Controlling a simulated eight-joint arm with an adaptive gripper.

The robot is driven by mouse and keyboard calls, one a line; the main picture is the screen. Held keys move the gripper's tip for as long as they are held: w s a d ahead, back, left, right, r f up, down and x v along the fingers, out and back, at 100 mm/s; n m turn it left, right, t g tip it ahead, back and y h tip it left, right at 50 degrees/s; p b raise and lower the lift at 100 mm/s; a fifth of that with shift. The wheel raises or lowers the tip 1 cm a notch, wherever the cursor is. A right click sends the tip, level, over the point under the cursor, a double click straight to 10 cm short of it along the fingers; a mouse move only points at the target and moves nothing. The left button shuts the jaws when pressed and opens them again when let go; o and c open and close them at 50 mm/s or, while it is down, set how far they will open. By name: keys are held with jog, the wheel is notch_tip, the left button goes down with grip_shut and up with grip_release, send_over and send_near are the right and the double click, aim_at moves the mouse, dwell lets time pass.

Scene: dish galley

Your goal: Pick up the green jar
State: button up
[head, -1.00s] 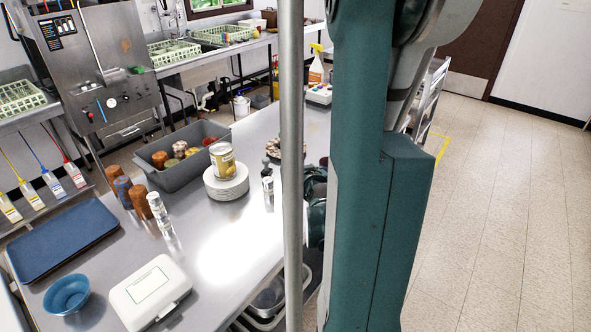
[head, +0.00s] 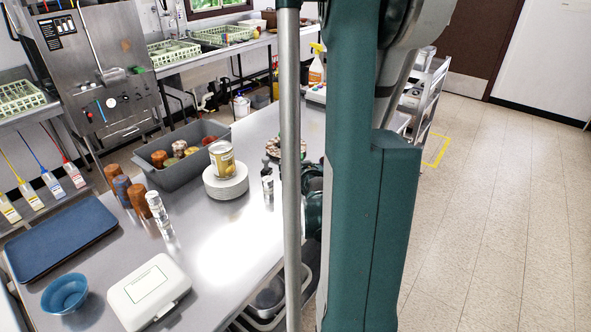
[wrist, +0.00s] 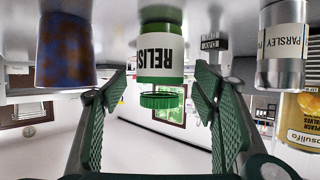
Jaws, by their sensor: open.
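The green jar (wrist: 160,67), with a white label reading "RELIS" and a green lid (wrist: 162,99), stands on the table in the wrist view, which shows the scene upside down. My gripper (wrist: 162,84) is open. Its two green padded fingers lie to the left and right of the jar's lid, with clear space on each side, and nothing is held. How far the fingertips reach along the jar's depth I cannot tell. In the head view I cannot make out the jar; my own arm and column cover that part of the table.
A silver parsley shaker (wrist: 283,45) and a yellow peach can (wrist: 301,122) stand right of the jar in the wrist view; a blue-brown mottled cylinder (wrist: 67,50) is left. In the head view a grey bin (head: 172,174) holds several jars. The table's middle front (head: 225,250) is clear.

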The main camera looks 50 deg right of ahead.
jog(key=shift+x, duration=1.6)
jog(key=c, duration=1.2)
jog(key=shift+r, duration=0.1)
jog(key=shift+r+p, duration=1.25)
jog(key=shift+r, duration=3.65)
